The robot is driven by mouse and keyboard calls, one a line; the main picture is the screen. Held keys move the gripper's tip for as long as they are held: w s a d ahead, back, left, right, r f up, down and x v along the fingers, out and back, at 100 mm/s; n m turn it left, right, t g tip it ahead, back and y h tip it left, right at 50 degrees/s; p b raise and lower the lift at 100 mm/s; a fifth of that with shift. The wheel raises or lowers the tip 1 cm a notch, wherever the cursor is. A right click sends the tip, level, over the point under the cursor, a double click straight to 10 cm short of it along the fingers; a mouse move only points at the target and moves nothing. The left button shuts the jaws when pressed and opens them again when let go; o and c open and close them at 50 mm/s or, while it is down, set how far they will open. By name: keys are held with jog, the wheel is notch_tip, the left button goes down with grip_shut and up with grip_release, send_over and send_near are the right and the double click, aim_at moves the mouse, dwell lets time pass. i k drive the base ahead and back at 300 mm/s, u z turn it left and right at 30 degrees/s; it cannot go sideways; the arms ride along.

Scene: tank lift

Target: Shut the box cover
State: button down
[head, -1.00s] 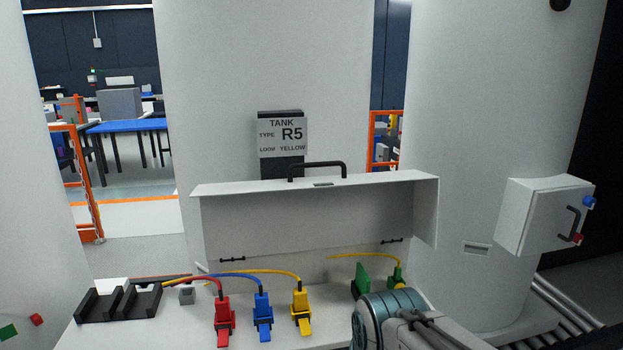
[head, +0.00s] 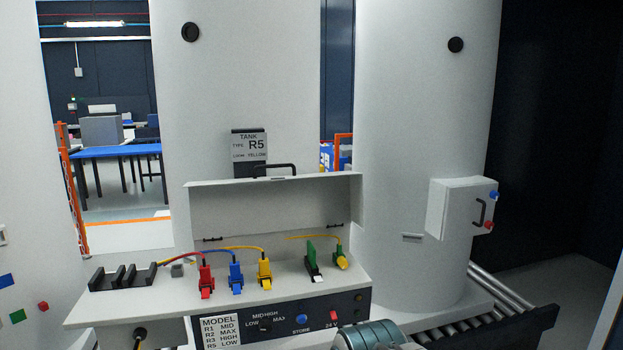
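The box cover (head: 275,208) is a light grey lid with a black handle (head: 275,167) along its top. It stands open, raised behind the box top (head: 130,302), with small black hinges at its lower edge. On the box top are a red plug (head: 206,278), a blue plug (head: 235,273), a yellow plug (head: 264,272) and a green plug (head: 341,258), with cables running back. A green piece with a white end (head: 311,262) leans beside the green plug. My gripper is out of view; only a rounded part of my arm shows at the bottom edge.
A black slotted holder (head: 122,277) sits at the left of the box top. The front panel (head: 280,320) carries a knob and buttons. A tank sign (head: 250,148) stands behind the cover. A wall box (head: 464,208) with a handle is at right, above a roller conveyor (head: 510,305).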

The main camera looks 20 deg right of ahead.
aim_at(219, 209)
jog(key=u, duration=0.4)
jog(key=k, duration=0.15)
jog(key=z, duration=1.3)
jog(key=i, duration=1.25)
jog(key=u, duration=0.65)
